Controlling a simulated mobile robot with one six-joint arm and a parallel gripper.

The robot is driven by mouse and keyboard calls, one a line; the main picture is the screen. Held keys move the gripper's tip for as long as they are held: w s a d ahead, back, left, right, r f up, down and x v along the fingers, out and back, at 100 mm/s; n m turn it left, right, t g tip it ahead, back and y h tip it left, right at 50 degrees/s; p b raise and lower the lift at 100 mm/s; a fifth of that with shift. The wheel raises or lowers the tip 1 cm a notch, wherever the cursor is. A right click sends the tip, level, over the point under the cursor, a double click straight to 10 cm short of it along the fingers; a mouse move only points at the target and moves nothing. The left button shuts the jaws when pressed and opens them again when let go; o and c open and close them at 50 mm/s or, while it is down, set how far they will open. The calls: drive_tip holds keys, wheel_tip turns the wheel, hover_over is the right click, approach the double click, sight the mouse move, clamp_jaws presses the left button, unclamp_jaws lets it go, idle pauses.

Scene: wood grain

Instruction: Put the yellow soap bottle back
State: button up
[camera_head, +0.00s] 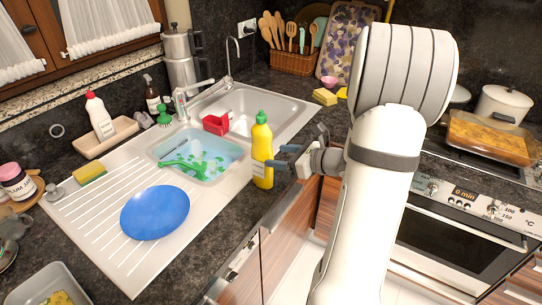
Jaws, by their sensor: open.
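The yellow soap bottle (262,156) with a green cap stands upright at the front edge of the sink unit, right of the water-filled basin. My gripper (278,160) is open at the bottle's right side, with its blue fingertips close to the lower half of the bottle. I cannot tell whether the fingers touch it or lie around it. A beige tray (90,150) behind the drainboard holds a white bottle with a red cap (99,115).
A blue plate (155,212) lies on the drainboard (115,265). The left basin holds water and a green utensil (190,168). A red item (215,124) sits by the right basin. A brown bottle (152,97) and green brush (164,115) stand behind the sink near the faucet (182,105).

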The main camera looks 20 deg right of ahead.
drive_tip(key=v, duration=0.7)
drive_tip(key=s+a+n+g, duration=0.3)
drive_tip(key=a+n+g, duration=0.1)
drive_tip(key=a+n, duration=0.35)
drive_tip(key=s+a+n+g, duration=0.4)
drive_tip(key=a+n+g, duration=0.15)
drive_tip(key=a, duration=0.25)
drive_tip(key=s+a+r+n+h, duration=0.2)
drive_tip(key=s+n+h, duration=0.6)
drive_tip(key=n, duration=0.8)
drive_tip(key=shift+a+r, duration=0.2)
drive_tip(key=shift+r, duration=0.1)
